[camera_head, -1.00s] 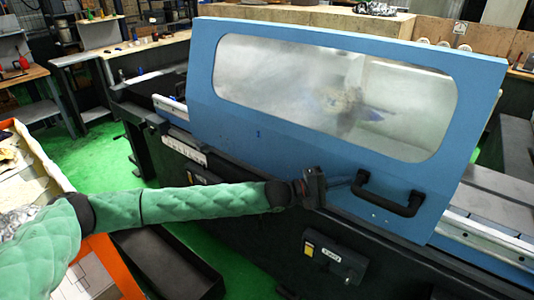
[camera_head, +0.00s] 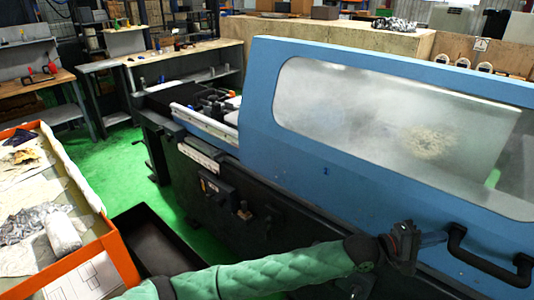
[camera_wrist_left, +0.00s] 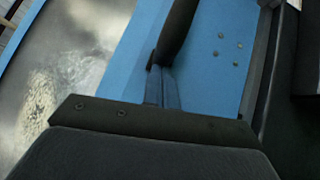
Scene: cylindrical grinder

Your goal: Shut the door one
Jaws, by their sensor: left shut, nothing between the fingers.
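The blue door (camera_head: 340,170) with a large window stands on the grinder. Its black handle (camera_head: 488,262) is at the lower right of the head view. My left gripper (camera_head: 440,238) is shut and empty, with its fingertips at the left end of the handle. In the left wrist view the closed fingers (camera_wrist_left: 162,88) lie against or just beside the black handle bar (camera_wrist_left: 177,30), in front of the blue door (camera_wrist_left: 215,70). I cannot tell whether they touch it. My right gripper is not in view.
The grinder's bed (camera_head: 205,125) is exposed left of the door. An orange-edged bin (camera_head: 105,245) with wrapped items stands at the left, with a black tray (camera_head: 150,240) beside it. Workbenches (camera_head: 170,65) line the back. Green floor shows between.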

